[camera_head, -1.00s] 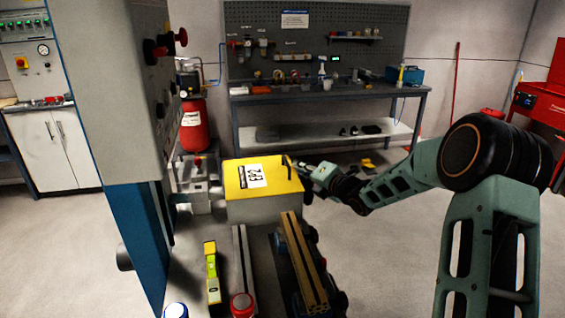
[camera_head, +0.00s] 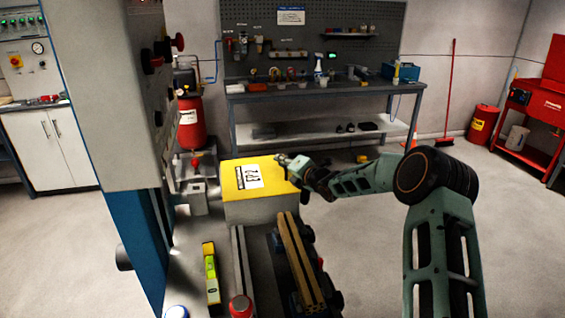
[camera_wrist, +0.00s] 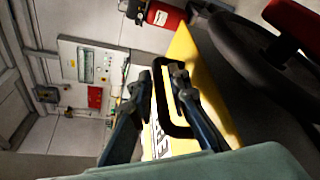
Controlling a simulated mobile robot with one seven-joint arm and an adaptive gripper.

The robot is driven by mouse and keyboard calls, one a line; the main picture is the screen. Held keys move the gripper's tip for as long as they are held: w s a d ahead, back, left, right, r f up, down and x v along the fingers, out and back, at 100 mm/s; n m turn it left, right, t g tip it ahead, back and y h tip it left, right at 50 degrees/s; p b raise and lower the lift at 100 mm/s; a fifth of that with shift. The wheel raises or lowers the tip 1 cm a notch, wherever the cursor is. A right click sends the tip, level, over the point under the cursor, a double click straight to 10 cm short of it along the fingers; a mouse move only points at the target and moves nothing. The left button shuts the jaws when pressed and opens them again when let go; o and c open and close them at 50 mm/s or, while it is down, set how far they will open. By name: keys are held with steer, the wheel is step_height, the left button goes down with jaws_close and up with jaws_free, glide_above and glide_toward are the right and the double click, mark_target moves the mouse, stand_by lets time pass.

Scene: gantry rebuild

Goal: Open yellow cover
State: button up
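My gripper (camera_head: 284,160) is at the cover's far right corner in the head view. In the wrist view the yellow cover (camera_wrist: 205,88) has a black loop handle (camera_wrist: 172,128). My gripper (camera_wrist: 161,72) is open, its two dark fingers spread on either side of one bar of the handle. I cannot tell whether either finger touches it. The handle is mostly hidden behind my gripper in the head view.
A grey machine column (camera_head: 100,95) stands left of the box. Wooden-coloured rails (camera_head: 300,262), a yellow level (camera_head: 211,270) and a red button (camera_head: 241,306) lie in front. A workbench (camera_head: 330,90) and red extinguisher-like tank (camera_head: 191,122) are behind. Floor at right is clear.

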steer(key=shift+c, duration=0.5)
jaws_close()
steer(key=shift+r, duration=0.1)
